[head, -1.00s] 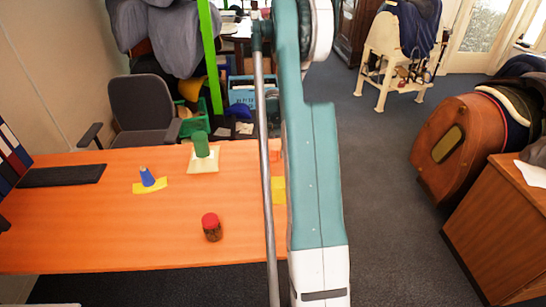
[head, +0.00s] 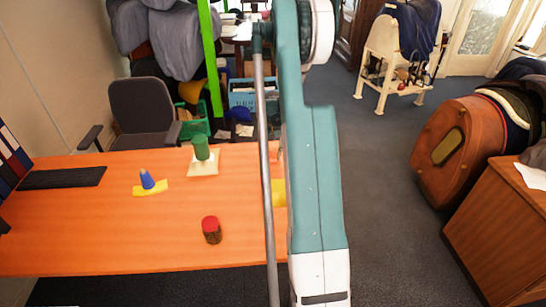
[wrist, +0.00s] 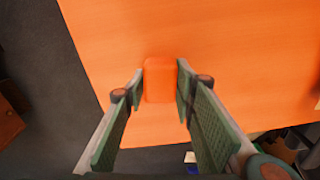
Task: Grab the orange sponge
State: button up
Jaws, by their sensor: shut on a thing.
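The orange sponge (wrist: 160,80) is a small block seen in the wrist view, close in colour to the orange table (wrist: 235,55) behind it. My gripper (wrist: 160,78) has one green-padded finger on each side of the sponge and is shut on it. Whether the sponge touches the table or is held just above it I cannot tell. In the head view my teal and white arm covers the gripper and most of that part of the table.
On the table (head: 120,230) stand a red-topped brown jar (head: 211,230), a green cylinder (head: 201,148) on a cream pad and a blue cone (head: 147,179) on a yellow piece. A yellow patch (head: 279,193) shows beside my arm. A black keyboard (head: 62,177) lies far left.

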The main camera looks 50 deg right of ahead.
aim_at(273, 154)
notch_tip(273, 154, up, 9)
jog(key=shift+r+p, duration=0.15)
jog(key=shift+p, duration=0.6)
dwell(0.3)
